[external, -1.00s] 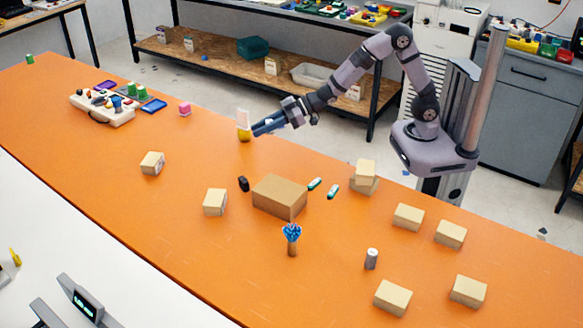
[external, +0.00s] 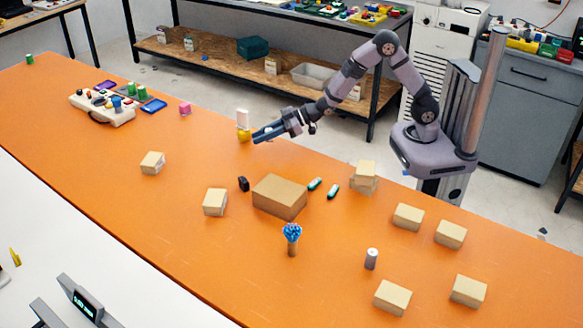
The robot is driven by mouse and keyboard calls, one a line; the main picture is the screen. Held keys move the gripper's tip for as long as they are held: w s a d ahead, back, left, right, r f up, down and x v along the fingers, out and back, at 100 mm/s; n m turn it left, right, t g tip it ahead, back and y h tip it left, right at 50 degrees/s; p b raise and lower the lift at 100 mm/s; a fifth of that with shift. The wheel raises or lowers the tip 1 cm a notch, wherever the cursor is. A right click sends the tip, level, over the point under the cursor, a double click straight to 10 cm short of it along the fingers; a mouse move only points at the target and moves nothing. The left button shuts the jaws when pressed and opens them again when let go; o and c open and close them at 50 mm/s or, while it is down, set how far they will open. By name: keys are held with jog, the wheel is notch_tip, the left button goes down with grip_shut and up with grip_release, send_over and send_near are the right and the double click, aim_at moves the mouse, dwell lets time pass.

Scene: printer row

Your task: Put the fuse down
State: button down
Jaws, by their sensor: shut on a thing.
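My gripper (external: 256,137) reaches in from the right, low over the far part of the orange table (external: 180,220). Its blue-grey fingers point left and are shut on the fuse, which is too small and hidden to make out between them.
A large brown box (external: 280,197) stands mid-table, with several smaller tan boxes around it. A dark block (external: 243,184), two teal-and-white pieces (external: 315,184), a holder with blue tops (external: 291,238) and a grey cylinder (external: 371,258) stand nearby. A pink cube (external: 185,108) is at the left.

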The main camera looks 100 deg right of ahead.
aim_at(262, 151)
jog(key=shift+f, duration=1.85)
jog(key=shift+f, duration=0.2)
jog(key=c, duration=1.6)
grip_release()
jog(key=shift+r, duration=0.15)
jog(key=shift+r, duration=0.1)
jog(key=v, duration=1.2)
